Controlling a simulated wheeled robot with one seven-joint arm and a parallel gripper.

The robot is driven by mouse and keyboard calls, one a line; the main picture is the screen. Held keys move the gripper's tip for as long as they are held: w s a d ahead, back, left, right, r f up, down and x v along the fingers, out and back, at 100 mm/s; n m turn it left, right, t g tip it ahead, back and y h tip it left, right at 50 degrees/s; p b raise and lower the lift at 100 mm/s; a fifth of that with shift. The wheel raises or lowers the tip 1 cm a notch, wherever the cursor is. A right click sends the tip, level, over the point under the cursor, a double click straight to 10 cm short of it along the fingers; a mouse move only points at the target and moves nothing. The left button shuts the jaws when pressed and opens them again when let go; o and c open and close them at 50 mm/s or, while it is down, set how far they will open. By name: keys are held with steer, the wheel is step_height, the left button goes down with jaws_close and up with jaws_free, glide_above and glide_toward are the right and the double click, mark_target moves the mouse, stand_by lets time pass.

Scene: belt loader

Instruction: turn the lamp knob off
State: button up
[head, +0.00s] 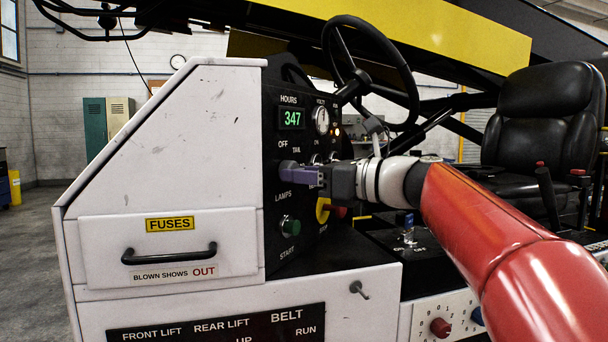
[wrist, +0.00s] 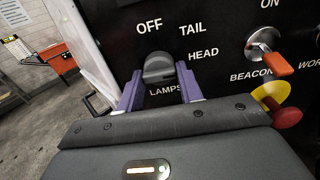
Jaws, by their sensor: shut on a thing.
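The lamp knob (wrist: 158,68) is a dark grey rotary knob on the black panel, with OFF above it, TAIL at upper right, HEAD at right and LAMPS below. I cannot clearly tell which label it points to. My gripper (wrist: 160,80) has its purple fingers on either side of the knob, shut on it. In the head view my gripper (head: 296,175) reaches the panel from the right, above the LAMPS label; its fingers mostly hide the knob there.
A red stop button with a yellow collar (wrist: 275,105) is to the right. A beacon toggle with an orange tip (wrist: 270,52) stands out of the panel. The steering wheel (head: 372,70) is above my arm.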

steer(key=shift+n, duration=0.4)
steer(key=shift+w+n+b, duration=0.1)
steer(key=shift+n+b, duration=3.2)
steer(key=shift+n, duration=5.2)
steer(key=o, duration=1)
steer(key=shift+d, duration=0.15)
